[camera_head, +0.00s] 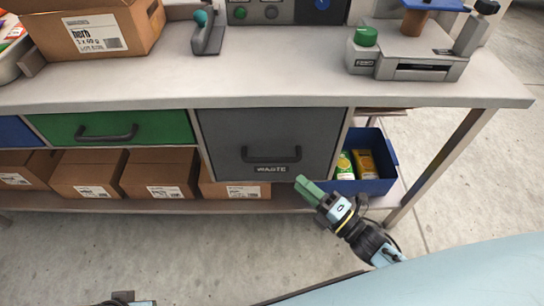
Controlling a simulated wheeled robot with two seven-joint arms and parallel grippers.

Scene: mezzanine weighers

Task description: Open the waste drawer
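The waste drawer (272,132) is a dark grey front under the bench, right of a green drawer. It looks shut, with its front in line with the bench frame. Its black bar handle (271,156) sits low on the front, above a "WASTE" label (271,169). My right gripper (309,190) has green fingertips and is just below and right of the handle, apart from it in the picture. Its fingers show as one green block, so I cannot tell whether they are open. It holds nothing that I can see. My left gripper's fingers are not in view.
A green drawer (115,129) is to the left. Cardboard boxes (155,175) fill the lower shelf. A blue bin (378,186) with packets stands right of the waste drawer, near the bench leg (445,160). The floor (190,250) in front is clear.

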